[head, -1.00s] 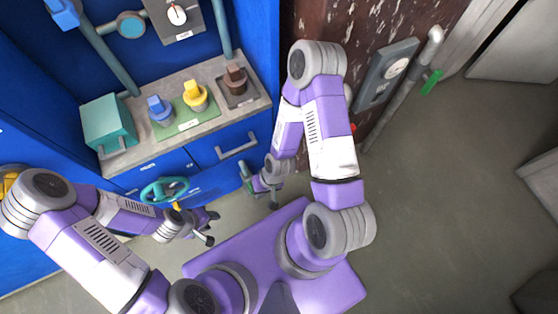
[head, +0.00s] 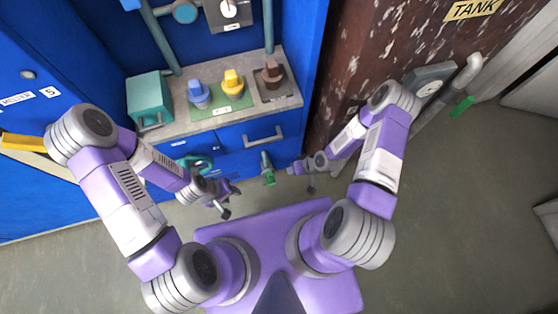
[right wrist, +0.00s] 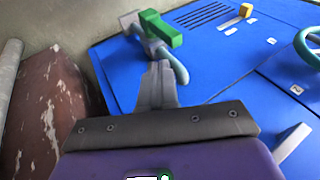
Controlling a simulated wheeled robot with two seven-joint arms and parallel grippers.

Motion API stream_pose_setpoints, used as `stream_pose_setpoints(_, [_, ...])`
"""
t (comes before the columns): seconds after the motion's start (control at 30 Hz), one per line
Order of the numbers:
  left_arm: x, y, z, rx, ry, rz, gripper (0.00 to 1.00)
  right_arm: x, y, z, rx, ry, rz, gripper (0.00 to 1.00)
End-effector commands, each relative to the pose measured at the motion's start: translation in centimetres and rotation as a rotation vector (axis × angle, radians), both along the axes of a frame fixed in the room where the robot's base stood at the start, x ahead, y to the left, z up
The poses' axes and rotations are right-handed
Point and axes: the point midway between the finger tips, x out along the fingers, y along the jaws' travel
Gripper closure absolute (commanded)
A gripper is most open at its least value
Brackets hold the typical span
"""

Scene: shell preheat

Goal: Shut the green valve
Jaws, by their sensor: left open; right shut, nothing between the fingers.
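A valve with a green lever (head: 268,178) sticks out from the lower blue cabinet front in the head view. In the right wrist view the green lever (right wrist: 161,28) sits on a grey pipe fitting, just beyond my fingertips. My right gripper (head: 292,170) is shut and empty, just right of the valve; its fingers (right wrist: 159,68) point toward the lever. I cannot tell whether they touch it. My left gripper (head: 230,200) is open and empty, in front of the cabinet, left of the valve.
A teal handwheel (head: 197,163) is on the cabinet front behind my left gripper. The grey counter (head: 160,131) holds blue, yellow and brown knobs. A rusty brown tank (head: 350,70) stands right. Another green lever (head: 462,107) is on a pipe beside it. The floor is clear.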

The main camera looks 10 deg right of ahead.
Motion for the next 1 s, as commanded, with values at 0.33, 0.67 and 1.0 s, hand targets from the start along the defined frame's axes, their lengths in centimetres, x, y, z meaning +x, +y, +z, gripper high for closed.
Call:
stream_pose_setpoints(0.33, [0.0, 0.0, 2.8, 0.0, 0.001, 0.0, 0.57, 0.1, -4.1, -3.7, -0.012, -0.188, 0.093, 1.0])
stream_pose_setpoints(0.67, [0.0, 0.0, 2.7, 0.0, 0.001, 0.0, 0.57, 0.1, -4.1, -3.9, -0.013, -0.191, 0.097, 1.0])
stream_pose_setpoints(1.0, [0.0, 0.0, 1.0, 0.0, 0.001, 0.0, 0.57, 1.7, -1.8, -7.7, -0.011, -0.189, 0.098, 1.0])
